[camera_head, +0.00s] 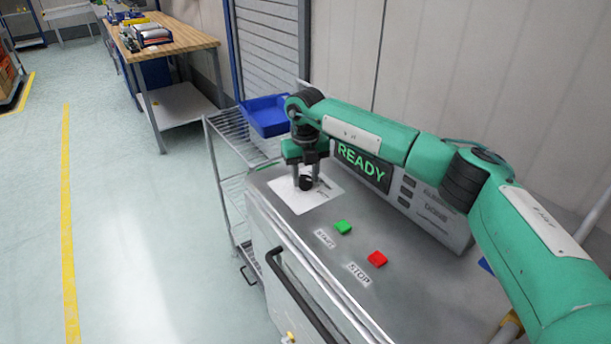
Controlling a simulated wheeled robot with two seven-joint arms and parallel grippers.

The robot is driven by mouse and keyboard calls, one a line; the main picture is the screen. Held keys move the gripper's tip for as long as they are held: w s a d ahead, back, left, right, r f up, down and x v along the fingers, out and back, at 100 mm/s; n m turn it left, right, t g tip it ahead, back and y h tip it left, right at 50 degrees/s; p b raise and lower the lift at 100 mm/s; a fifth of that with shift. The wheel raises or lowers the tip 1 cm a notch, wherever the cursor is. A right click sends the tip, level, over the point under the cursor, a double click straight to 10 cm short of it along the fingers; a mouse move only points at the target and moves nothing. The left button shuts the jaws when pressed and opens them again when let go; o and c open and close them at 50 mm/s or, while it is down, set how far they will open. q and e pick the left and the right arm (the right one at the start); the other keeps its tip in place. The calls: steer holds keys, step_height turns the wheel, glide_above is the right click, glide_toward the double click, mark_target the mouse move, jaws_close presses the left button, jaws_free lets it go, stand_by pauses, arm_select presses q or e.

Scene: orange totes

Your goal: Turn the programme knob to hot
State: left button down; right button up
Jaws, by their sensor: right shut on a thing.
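The programme knob (306,183) is a small black knob on a white plate (296,201) at the far left end of the metal machine top. My right gripper (307,178) points down over the plate with its fingers either side of the knob, shut on it. The markings on the plate are partly hidden and too small to read, so I cannot tell the knob's setting. A display (362,165) behind reads READY in green. My left gripper is not in view.
A green START button (343,227) and a red STOP button (377,259) sit on the machine top (316,250) to the right of the plate. A wire rack (236,150) with a blue bin (266,116) stands behind left.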

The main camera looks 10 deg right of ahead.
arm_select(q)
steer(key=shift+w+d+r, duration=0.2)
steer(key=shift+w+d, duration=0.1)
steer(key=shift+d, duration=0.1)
arm_select(e)
steer(key=shift+m, duration=0.8)
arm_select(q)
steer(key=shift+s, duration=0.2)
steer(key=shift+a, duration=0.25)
arm_select(e)
steer(key=o, duration=0.8)
steer(key=shift+o, duration=1)
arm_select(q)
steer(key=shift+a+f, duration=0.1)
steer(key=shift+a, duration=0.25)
